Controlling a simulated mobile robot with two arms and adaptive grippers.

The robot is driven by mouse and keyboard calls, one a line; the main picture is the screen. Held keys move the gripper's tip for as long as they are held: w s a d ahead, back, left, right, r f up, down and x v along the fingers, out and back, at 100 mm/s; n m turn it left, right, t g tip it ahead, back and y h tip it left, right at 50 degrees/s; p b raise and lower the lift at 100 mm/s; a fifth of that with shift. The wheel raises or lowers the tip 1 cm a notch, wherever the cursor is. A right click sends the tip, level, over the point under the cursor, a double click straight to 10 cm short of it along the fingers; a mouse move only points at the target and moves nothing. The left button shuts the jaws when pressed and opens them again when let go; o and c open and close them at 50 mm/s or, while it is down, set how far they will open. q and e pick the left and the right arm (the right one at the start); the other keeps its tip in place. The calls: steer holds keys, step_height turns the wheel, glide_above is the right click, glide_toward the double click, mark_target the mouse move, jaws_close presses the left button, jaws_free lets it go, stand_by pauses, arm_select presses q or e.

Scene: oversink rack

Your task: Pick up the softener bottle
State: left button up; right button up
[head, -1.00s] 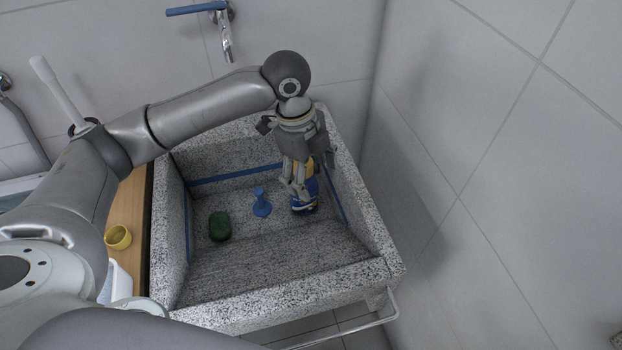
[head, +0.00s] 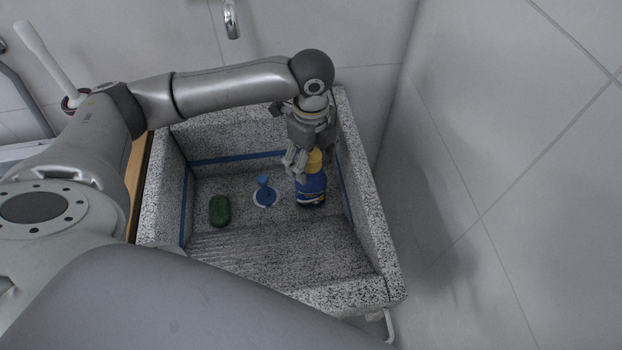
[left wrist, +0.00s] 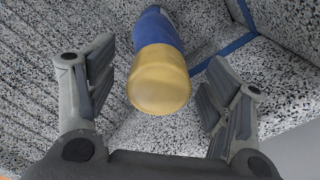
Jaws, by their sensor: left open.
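The softener bottle, blue with a yellow cap, stands in the speckled stone sink (head: 375,225). In the head view its blue body (head: 312,190) shows below my left gripper (head: 305,165), which hangs over it and hides part of the cap. In the left wrist view the bottle's yellow cap (left wrist: 159,80) lies between the two spread fingers of my left gripper (left wrist: 155,95). There is a gap on each side, and neither finger appears to touch it. My right gripper is not in view.
A tiled wall (head: 470,190) stands close on the right. The sink's ribbed front slope is clear.

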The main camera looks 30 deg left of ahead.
mark_target(311, 180)
arm_select(q)
steer(key=shift+s+a+f, duration=0.1)
steer(key=shift+f, duration=1.25)
steer(key=shift+c, duration=0.8)
steer(key=c, duration=0.9)
jaws_close()
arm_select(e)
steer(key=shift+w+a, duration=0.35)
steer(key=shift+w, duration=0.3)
